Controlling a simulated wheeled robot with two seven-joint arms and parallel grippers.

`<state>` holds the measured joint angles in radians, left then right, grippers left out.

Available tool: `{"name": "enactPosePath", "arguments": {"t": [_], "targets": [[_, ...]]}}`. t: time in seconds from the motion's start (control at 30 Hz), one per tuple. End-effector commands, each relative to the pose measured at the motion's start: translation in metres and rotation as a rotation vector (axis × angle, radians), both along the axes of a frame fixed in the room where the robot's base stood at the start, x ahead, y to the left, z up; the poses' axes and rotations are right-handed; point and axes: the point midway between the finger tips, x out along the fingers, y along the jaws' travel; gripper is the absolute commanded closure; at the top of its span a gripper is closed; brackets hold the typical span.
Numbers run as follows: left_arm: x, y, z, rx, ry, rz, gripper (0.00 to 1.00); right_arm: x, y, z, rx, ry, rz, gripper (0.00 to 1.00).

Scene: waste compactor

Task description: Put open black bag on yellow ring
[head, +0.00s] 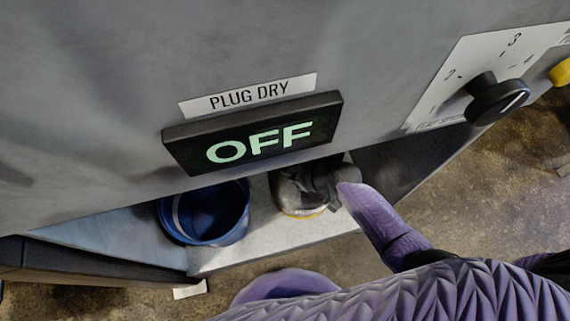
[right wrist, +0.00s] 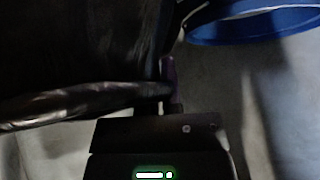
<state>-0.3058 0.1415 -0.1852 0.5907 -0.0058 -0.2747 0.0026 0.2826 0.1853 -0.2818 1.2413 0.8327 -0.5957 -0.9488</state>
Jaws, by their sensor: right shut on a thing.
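The black bag (head: 306,187) sits on the shelf below the OFF panel in the head view. A thin strip of the yellow ring (head: 304,214) shows under its lower edge. My right gripper (head: 343,184) is at the bag's right side. In the right wrist view the dark, shiny bag (right wrist: 80,60) fills the upper left, and a fold of it runs into my right gripper (right wrist: 172,90), which is shut on it. The bag's mouth and most of the ring are hidden, so I cannot tell how the bag sits around the ring. My left gripper is not in view.
A blue bucket (head: 206,213) stands left of the bag on the pale shelf, and its rim shows in the right wrist view (right wrist: 260,26). The grey machine front with the OFF display (head: 254,136) overhangs the shelf. A black dial (head: 497,98) is at upper right.

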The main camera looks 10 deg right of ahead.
Motion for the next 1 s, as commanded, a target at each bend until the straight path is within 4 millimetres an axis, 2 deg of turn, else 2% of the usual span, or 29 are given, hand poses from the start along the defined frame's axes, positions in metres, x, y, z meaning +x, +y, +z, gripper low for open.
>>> {"name": "enactPosePath", "arguments": {"t": [0.03,0.1,0.27,0.47,0.77,0.87,1.0], "targets": [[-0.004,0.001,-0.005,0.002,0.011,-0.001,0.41,0.0,-0.001,-0.008,0.0,0.002,0.001,1.0],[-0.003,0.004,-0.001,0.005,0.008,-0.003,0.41,0.0,-0.001,-0.003,0.0,-0.002,0.001,1.0],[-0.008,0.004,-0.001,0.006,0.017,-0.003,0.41,0.0,-0.001,-0.004,-0.001,-0.001,0.001,1.0],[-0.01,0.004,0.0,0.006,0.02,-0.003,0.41,0.0,-0.001,-0.004,0.0,-0.001,0.001,0.59],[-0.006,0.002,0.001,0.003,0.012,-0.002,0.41,0.0,0.0,-0.001,0.001,-0.002,0.001,0.59],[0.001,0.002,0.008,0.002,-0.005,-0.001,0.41,-0.005,-0.005,0.01,-0.002,-0.003,0.001,0.59],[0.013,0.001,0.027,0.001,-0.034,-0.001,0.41,-0.022,-0.021,0.037,-0.004,-0.007,0.001,0.59]]}}
